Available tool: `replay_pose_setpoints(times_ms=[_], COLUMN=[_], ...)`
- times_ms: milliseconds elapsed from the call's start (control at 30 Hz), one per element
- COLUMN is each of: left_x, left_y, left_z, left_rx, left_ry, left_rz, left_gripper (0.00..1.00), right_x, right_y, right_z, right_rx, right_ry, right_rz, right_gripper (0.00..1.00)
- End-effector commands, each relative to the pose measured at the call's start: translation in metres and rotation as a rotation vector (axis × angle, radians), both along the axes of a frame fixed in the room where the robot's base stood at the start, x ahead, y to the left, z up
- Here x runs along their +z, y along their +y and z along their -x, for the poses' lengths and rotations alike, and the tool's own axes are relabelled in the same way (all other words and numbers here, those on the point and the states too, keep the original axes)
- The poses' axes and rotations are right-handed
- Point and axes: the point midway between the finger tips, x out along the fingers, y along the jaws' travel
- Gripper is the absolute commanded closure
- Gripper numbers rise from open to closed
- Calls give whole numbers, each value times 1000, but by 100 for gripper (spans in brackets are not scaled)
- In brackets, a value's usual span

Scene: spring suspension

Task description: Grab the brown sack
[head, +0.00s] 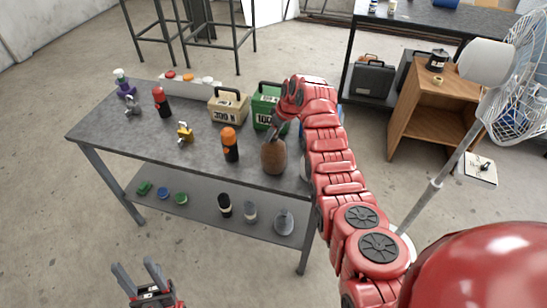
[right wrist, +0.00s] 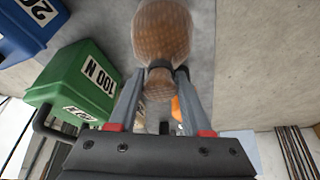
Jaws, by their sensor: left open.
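The brown sack (head: 274,157) stands upright on the grey table near its front right corner. It is rounded, with a narrow tied neck at the top. My right gripper (head: 279,129) reaches down to the neck from above. In the right wrist view the sack (right wrist: 162,30) shows beyond the fingers, and my right gripper (right wrist: 161,72) has one finger on each side of the neck. I cannot tell whether both fingers press on it. My left gripper (head: 136,268) is open and empty at the lower left, in front of the table and away from the sack.
A green 100 N box (head: 266,105) stands close behind the sack, with a tan 300 N box (head: 228,106) to its left. An orange-capped black bottle (head: 230,145) stands just left of the sack. Several small items fill the table's left part. A white fan (head: 520,75) stands at right.

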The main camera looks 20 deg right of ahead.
Motion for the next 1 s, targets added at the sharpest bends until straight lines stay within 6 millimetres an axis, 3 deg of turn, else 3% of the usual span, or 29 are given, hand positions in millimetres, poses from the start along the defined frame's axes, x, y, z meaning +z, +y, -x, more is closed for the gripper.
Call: replay_pose_setpoints(times_ms=[33, 200, 267, 1000], left_x=[0, 0, 0, 0], left_y=[0, 0, 0, 0], left_z=[0, 0, 0, 0], left_rx=[0, 0, 0, 0], left_ry=[0, 0, 0, 0], left_rz=[0, 0, 0, 0], left_gripper=[48, 48, 48, 48], right_x=[0, 0, 0, 1], right_y=[0, 0, 0, 0], right_z=[0, 0, 0, 0], right_rx=[0, 0, 0, 0], right_ry=[0, 0, 0, -1], right_rz=[0, 0, 0, 0], right_gripper=[62, 93, 100, 100])
